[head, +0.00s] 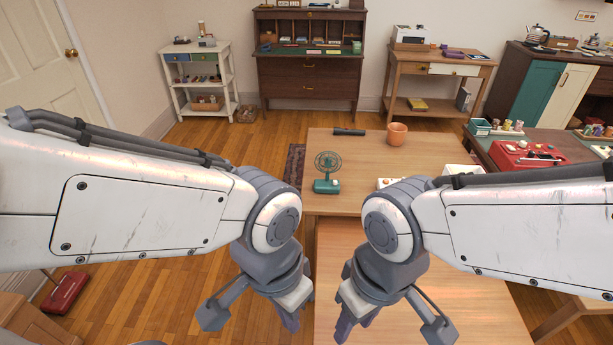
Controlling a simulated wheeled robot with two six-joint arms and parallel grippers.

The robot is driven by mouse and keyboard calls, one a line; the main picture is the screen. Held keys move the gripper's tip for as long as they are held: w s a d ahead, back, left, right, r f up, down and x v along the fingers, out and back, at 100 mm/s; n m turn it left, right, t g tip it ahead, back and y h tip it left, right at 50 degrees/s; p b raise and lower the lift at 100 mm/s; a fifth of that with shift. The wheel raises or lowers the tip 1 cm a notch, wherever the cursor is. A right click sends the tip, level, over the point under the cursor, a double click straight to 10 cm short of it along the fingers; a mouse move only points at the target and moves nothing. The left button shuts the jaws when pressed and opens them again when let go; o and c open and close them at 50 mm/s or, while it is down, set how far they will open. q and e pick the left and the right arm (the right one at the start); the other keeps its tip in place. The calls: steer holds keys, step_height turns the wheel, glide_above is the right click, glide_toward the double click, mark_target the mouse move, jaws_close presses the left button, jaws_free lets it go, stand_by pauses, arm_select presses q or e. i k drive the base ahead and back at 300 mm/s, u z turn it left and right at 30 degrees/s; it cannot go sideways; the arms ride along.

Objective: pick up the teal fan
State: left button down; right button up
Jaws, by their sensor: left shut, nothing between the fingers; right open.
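The teal fan (327,172) stands upright on the far wooden table (342,146), near its left side. It has a round caged head on a short stem and a teal base with a pale part on it. My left gripper (291,322) points down, shut and empty, nearer to me than the fan and just left of the near table. My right gripper (341,328) also points down, open and empty, over the near table's left part. Both grippers are apart from the fan. The wrists partly hide the tables.
An orange pot (396,133) and a dark cylindrical item (349,132) are at the far table's back. A white item (388,183) lies right of the fan, partly hidden by my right arm. A red case (525,154) sits on the right-hand table. The near table's (440,290) visible top is clear.

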mark_target(328, 162)
steer(key=u, duration=1.3)
steer(key=i, duration=2.85)
steer(key=z, duration=2.5)
